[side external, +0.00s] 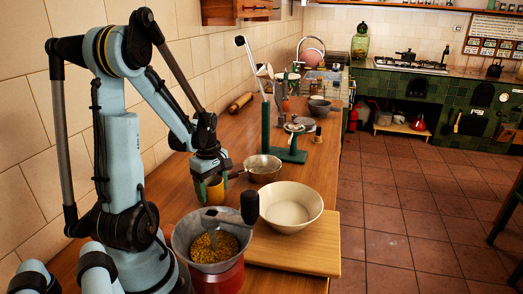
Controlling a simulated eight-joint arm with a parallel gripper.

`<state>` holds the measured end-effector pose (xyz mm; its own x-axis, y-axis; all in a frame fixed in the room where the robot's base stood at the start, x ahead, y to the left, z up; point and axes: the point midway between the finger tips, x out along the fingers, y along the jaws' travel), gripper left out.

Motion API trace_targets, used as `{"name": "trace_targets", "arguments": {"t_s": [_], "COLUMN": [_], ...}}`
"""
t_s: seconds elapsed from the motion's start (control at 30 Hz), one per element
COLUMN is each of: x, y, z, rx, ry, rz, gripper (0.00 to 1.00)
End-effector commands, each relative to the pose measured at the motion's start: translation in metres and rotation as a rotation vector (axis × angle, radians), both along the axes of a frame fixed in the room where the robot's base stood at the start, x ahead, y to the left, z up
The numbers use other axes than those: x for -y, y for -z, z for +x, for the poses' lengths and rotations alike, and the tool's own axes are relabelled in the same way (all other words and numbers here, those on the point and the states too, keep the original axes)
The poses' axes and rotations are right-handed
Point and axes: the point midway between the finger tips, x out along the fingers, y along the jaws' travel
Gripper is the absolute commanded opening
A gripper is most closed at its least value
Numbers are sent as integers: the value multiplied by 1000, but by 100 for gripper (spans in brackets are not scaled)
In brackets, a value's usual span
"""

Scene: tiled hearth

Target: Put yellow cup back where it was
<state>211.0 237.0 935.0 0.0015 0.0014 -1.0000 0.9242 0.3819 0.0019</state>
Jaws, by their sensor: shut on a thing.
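The yellow cup (215,189) is upright at the wooden counter (327,150), left of the small metal pan. My gripper (211,180) points down at it and is shut on it. The gripper hides the cup's upper part. I cannot tell whether the cup's base touches the counter.
A metal pan (263,168) is close on the right. A cream bowl (291,205) stands on a cutting board (325,248). A red grinder (213,275) with grain is in front. A green stand (265,125) and a rolling pin (240,102) are behind. The tiled wall bounds the left.

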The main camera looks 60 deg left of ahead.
Motion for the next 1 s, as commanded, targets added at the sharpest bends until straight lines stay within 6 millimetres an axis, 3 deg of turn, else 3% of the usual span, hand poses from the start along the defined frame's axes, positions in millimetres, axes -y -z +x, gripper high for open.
{"name": "trace_targets", "arguments": {"t_s": [0.47,0.5,0.63,1.0], "x": [0,0,0,0], "y": [7,6,6,3], "z": [0,0,0,0], "rx": [0,0,0,0], "ry": [0,0,0,0], "rz": [0,0,0,0], "gripper": [33,77,97,97]}}
